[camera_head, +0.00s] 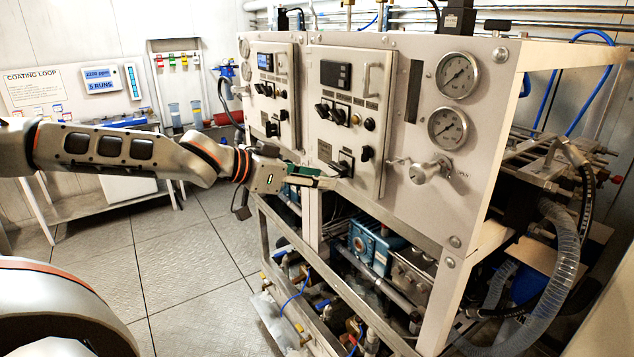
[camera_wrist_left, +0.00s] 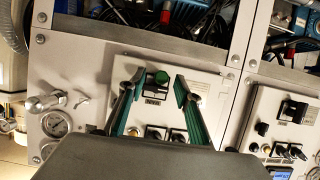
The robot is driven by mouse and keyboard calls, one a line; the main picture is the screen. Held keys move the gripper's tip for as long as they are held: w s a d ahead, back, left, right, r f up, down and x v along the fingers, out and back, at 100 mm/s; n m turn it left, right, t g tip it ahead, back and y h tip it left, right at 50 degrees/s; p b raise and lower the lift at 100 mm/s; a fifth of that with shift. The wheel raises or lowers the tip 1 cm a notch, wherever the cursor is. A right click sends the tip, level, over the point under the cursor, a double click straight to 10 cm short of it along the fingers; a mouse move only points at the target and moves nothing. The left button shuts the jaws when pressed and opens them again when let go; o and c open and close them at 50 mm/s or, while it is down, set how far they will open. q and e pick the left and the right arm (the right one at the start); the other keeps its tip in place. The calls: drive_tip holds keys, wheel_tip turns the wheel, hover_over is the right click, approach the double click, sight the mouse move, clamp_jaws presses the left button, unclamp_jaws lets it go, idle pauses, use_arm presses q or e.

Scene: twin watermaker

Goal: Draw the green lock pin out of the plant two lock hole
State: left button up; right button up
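The green lock pin (camera_wrist_left: 161,77) shows as a round green head in the left wrist view. It sits at a dark fitting with a small label (camera_wrist_left: 152,101) on the panel nearer the gauges. My left gripper (camera_wrist_left: 159,80) is open, with one green-padded finger on each side of the pin and a visible gap to both. In the head view my left gripper (camera_head: 328,178) reaches the lower part of that control panel (camera_head: 350,85), beside a black fitting (camera_head: 344,164). The pin cannot be made out there. My right gripper is not in view.
Two gauges (camera_head: 457,75) and a metal valve handle (camera_head: 424,170) stand to the right of the panel. A second control panel (camera_head: 271,85) is on the left. Pumps and hoses (camera_head: 375,245) fill the open frame below. Floor (camera_head: 200,255) is clear at left.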

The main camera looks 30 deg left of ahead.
use_arm(q)
drive_tip(key=shift+c, duration=0.3)
clamp_jaws()
drive_tip(key=c, duration=0.6)
unclamp_jaws()
clamp_jaws()
